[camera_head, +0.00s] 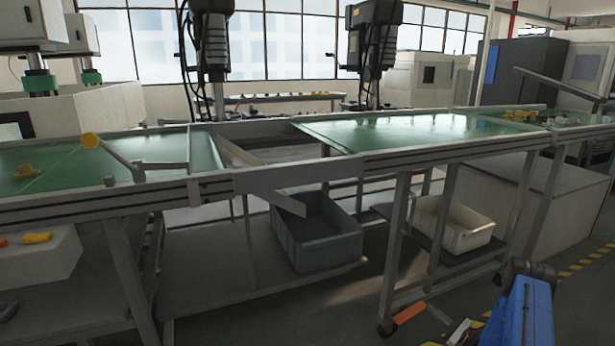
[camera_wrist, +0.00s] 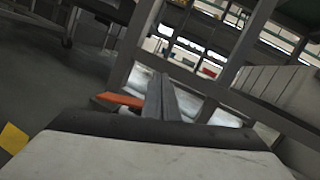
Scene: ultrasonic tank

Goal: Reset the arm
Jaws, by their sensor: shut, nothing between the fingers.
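My gripper (camera_head: 432,308) is low at the bottom right of the head view, in front of the workbench frame and next to my blue arm link. In the wrist view my gripper (camera_wrist: 159,80) shows as two grey fingers lying side by side, shut with nothing between them. An orange piece (camera_head: 410,312) shows just left of the fingers in the head view. It also shows beside them in the wrist view (camera_wrist: 121,100). I cannot tell whether it touches them.
A long bench with a green top (camera_head: 420,131) runs across the head view, its metal legs close to my gripper. A grey bin (camera_head: 318,250) and a white bin (camera_head: 462,240) stand below it. Yellow-black floor marking (camera_head: 585,262) and open floor lie at the right.

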